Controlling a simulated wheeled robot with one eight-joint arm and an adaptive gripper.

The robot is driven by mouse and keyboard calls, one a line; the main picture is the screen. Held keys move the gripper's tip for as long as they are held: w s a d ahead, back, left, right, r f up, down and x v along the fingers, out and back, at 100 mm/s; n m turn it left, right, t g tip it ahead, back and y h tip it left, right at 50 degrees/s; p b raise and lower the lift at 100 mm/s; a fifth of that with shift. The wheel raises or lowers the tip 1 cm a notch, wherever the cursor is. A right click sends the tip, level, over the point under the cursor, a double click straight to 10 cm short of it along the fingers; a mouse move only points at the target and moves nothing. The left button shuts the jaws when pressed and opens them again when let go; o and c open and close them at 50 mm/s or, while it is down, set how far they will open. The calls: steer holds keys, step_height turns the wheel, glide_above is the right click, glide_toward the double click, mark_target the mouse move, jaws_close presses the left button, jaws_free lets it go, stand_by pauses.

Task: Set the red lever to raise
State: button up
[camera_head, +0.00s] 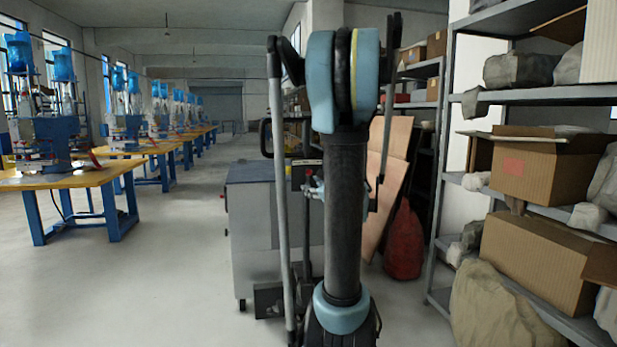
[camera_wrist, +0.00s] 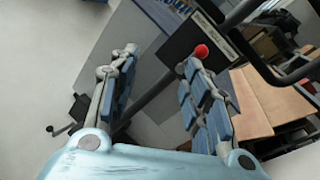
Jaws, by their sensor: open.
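The red ball knob of the lever (camera_wrist: 201,51) shows in the wrist view, just beyond the tip of my right finger, in front of a dark labelled panel. I cannot tell whether the finger touches it. The rest of the lever is mostly hidden behind that finger, so its setting cannot be told. My gripper (camera_wrist: 162,58) is open, its two blue padded fingers wide apart with nothing between them.
A grey wheeled machine (camera_head: 252,225) with dark handles stands directly ahead, behind my arm. Shelves with cardboard boxes (camera_head: 528,170) line the right side. A red sack (camera_head: 403,243) and leaning boards (camera_head: 388,160) stand nearby. Yellow-topped tables (camera_head: 75,178) run along the left; the floor between is clear.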

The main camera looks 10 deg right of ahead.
mark_target(310, 173)
steer(key=w+d+r+m+t+h, duration=0.1)
steer(key=w+d+m+t+h, duration=0.15)
steer(key=d+m, duration=0.3)
steer(key=shift+n+g+y, duration=0.35)
steer(key=shift+n, duration=0.1)
steer(key=w+a, duration=0.1)
steer(key=w, duration=0.4)
steer(key=w+a, duration=0.1)
steer(key=w, duration=0.5)
steer(key=w+a, duration=0.1)
steer(key=w, duration=0.5)
steer(key=shift+w+r, duration=0.1)
steer(key=shift+w, duration=0.05)
steer(key=shift+c, duration=0.5)
jaws_close()
